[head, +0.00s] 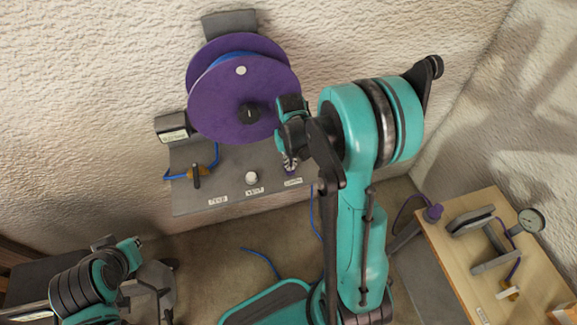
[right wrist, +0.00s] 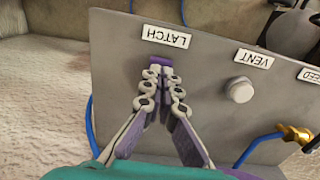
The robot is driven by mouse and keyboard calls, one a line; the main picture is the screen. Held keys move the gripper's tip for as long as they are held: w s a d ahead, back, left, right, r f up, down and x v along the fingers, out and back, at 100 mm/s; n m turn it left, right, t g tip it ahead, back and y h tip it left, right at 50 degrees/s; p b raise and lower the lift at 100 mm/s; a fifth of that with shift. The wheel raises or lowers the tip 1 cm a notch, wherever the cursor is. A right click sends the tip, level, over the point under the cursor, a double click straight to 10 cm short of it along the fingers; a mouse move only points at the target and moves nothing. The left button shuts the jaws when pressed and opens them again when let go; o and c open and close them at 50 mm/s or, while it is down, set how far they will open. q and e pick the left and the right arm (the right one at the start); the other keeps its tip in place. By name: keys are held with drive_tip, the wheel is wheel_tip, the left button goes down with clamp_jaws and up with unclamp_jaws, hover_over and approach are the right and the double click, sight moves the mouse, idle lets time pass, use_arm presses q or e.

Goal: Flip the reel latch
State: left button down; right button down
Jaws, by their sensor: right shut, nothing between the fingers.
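The large purple reel (head: 235,105), with blue cord wound between its flanges, is mounted on a grey panel (head: 235,190). The latch (right wrist: 160,60) is a small purple piece on the panel beside the LATCH label (right wrist: 166,36), which appears upside down in the right wrist view. My right gripper (right wrist: 160,80) is shut with nothing between its fingers. Its tips are right at the latch and partly cover it; I cannot tell whether they touch. In the head view this gripper (head: 290,163) is at the panel's right side, below the reel. My left gripper (head: 150,288) is low at the left, its fingers unclear.
A white round VENT knob (head: 252,178) and a brass FEED valve (head: 197,172) sit left of the latch. Blue tubing (head: 260,262) hangs below the panel. A wooden bench (head: 470,270) with a dial gauge (head: 531,221) stands at the right.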

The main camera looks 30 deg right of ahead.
drive_tip(key=shift+f+b, duration=0.8)
drive_tip(key=shift+f, duration=0.15)
drive_tip(key=shift+r, duration=0.15)
drive_tip(key=shift+r+p, duration=2.7)
drive_tip(key=shift+r, duration=0.75)
drive_tip(key=s+a+r+n+t, duration=0.2)
drive_tip(key=s+a+r+t, duration=0.5)
drive_tip(key=s+a+r, duration=0.3)
wheel_tip(320, 180, up, 3)
drive_tip(key=shift+s+a+r+n+b, duration=0.15)
drive_tip(key=shift+s+a+n+b, duration=0.2)
drive_tip(key=shift+s, duration=0.2)
